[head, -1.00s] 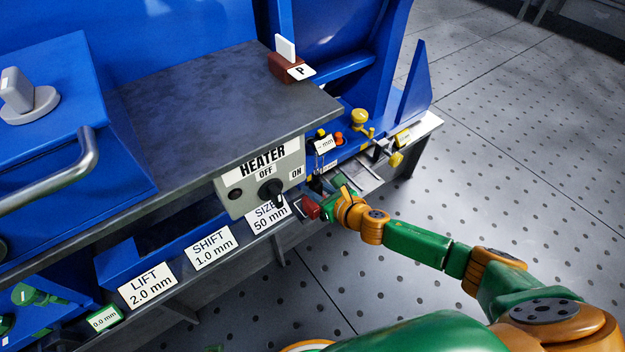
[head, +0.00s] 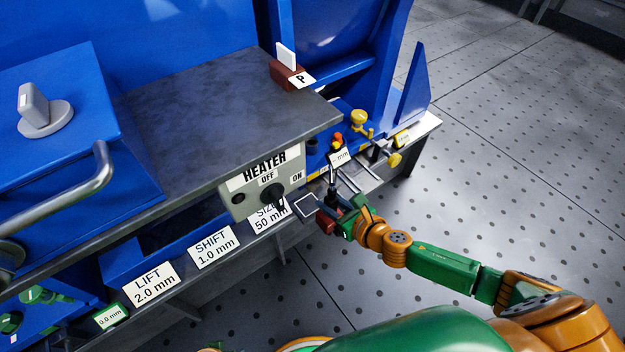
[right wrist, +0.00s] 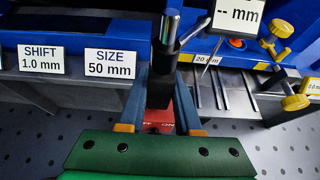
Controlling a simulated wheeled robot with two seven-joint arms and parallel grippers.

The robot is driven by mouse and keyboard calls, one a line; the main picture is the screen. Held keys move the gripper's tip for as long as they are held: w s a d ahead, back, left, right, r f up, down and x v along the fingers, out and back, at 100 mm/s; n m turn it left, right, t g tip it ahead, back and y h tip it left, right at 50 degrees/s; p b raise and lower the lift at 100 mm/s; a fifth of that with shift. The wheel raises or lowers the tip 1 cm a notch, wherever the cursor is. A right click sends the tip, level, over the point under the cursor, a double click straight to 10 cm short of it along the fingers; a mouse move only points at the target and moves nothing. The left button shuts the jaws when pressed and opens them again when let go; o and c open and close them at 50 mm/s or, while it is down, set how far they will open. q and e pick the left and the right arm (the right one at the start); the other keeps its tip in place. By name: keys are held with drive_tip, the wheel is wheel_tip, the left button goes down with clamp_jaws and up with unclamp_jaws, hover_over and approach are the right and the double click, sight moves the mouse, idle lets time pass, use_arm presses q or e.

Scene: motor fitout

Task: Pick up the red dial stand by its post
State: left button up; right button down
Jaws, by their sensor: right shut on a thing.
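The red dial stand has a red base (head: 326,221) and a dark upright post (head: 332,192). In the right wrist view its dark post (right wrist: 160,88) with a silver top stands between the fingers, and part of the red base (right wrist: 158,119) shows beneath. My right gripper (head: 342,208) is shut on the post. The base is at the front edge of the bench ledge; whether it clears the surface is hard to tell. A white "-- mm" card (head: 340,156) shows just above the post. My left gripper is not in view.
The HEATER box (head: 265,183) and the SIZE card (head: 269,214) are to the left. Yellow knobs (head: 394,159) and metal rails (right wrist: 222,88) lie to the right. The floor in front is clear.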

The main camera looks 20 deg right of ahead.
sight(335, 202)
drive_tip(key=s+r+p, duration=0.2)
drive_tip(key=r, duration=0.1)
drive_tip(key=shift+d, duration=0.4)
drive_tip(key=shift+s+d+r, duration=0.1)
drive_tip(key=shift+s+r, duration=0.05)
drive_tip(key=shift+s, duration=0.2)
